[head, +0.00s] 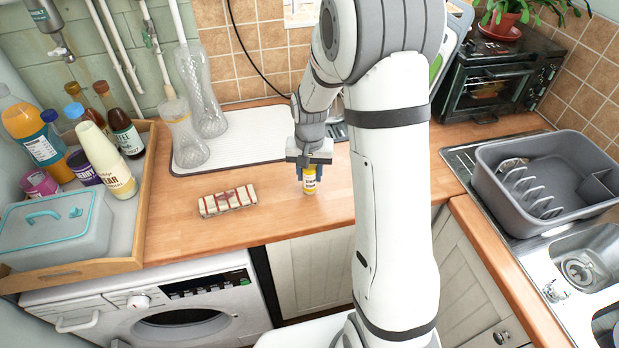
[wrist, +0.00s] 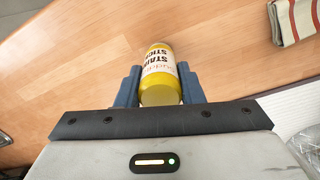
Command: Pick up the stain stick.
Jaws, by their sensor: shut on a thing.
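The stain stick (head: 310,182) is a small yellow cylinder with a white label. It stands upright at the wooden counter, and I cannot tell whether its base touches the wood. My gripper (head: 309,172) points down at it with its fingers around its upper part. In the wrist view the stain stick (wrist: 159,75) sits between the two blue-grey fingers of my gripper (wrist: 159,85), which are shut on it. Its label text reads upside down there.
A folded striped cloth (head: 227,201) lies to the left on the counter. Behind it are a white draining mat (head: 240,140) and clear bottles (head: 200,92). A wooden tray (head: 147,180) of bottles stands far left. A grey dish rack (head: 545,180) and black oven (head: 497,75) are at right.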

